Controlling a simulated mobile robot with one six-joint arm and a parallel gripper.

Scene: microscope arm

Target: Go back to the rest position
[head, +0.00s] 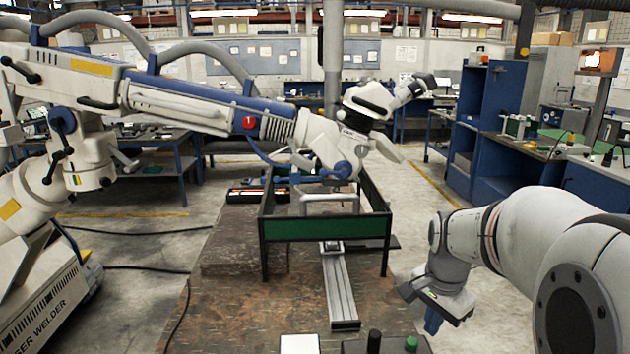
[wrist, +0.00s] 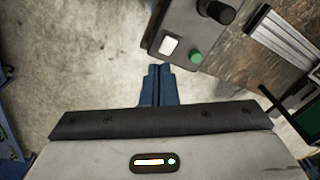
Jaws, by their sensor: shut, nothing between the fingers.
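My gripper (head: 433,322) is at the right in the head view, off the right edge of the bench and pointing down. Its blue fingers show in the wrist view (wrist: 160,72), closed together with nothing between them. In the wrist view the fingertips are over the floor, close to the corner of a control box (wrist: 215,58) with a green button, a white button and a black knob. The fingers appear apart from the box. My white arm comes in from the right edge of the head view.
The brown bench (head: 225,320) carries a green-panelled frame (head: 325,229) and a metal rail (head: 338,285). A large white microscope arm (head: 190,108) reaches over it from the left. Blue cabinets (head: 490,130) stand at the back right. Open floor (head: 420,185) lies between bench and cabinets.

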